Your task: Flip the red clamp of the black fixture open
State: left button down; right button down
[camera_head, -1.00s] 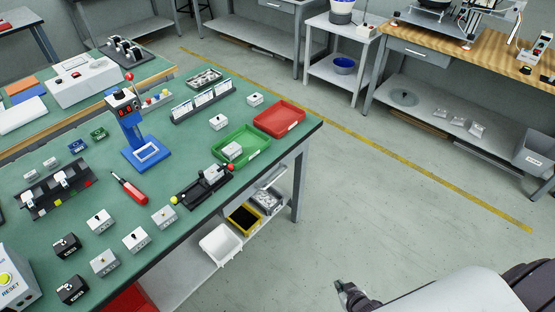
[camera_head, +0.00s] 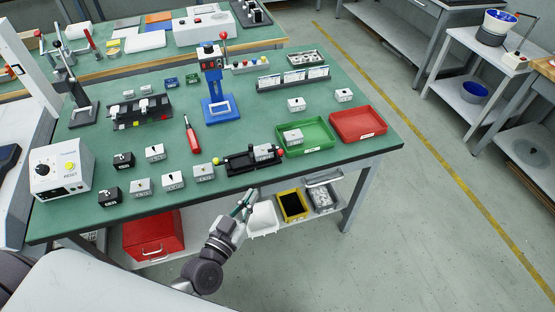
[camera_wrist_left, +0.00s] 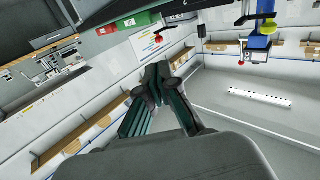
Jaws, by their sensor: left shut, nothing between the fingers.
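The black fixture (camera_head: 238,164) lies near the front edge of the green table, with a grey block on its right part. A red knob (camera_head: 280,153) is at its right end and a yellow knob (camera_head: 215,160) at its left end. I cannot tell how its clamp stands. My left gripper (camera_head: 249,194) is shut and empty, just off the front edge, below the fixture in the head view. Its fingers (camera_wrist_left: 165,85) also show in the left wrist view, where I cannot make out the fixture. My right gripper is not in view.
A green tray (camera_head: 318,146) and a red tray (camera_head: 383,134) are right of the fixture. A grey block (camera_head: 204,172) and a red screwdriver (camera_head: 192,135) are to its left. A blue press (camera_head: 220,110) stands behind. White and yellow bins (camera_head: 291,206) sit below the tabletop.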

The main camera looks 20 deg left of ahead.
aim_at(279, 154)
pick_arm(q)
jog(key=w+d, duration=0.1)
jog(key=w, duration=0.8)
jog(key=w+d, duration=0.1)
jog(key=w, duration=0.3)
jog(key=shift+w+d, duration=0.3)
jog(key=shift+w, duration=0.1)
jog(key=shift+p, duration=0.35)
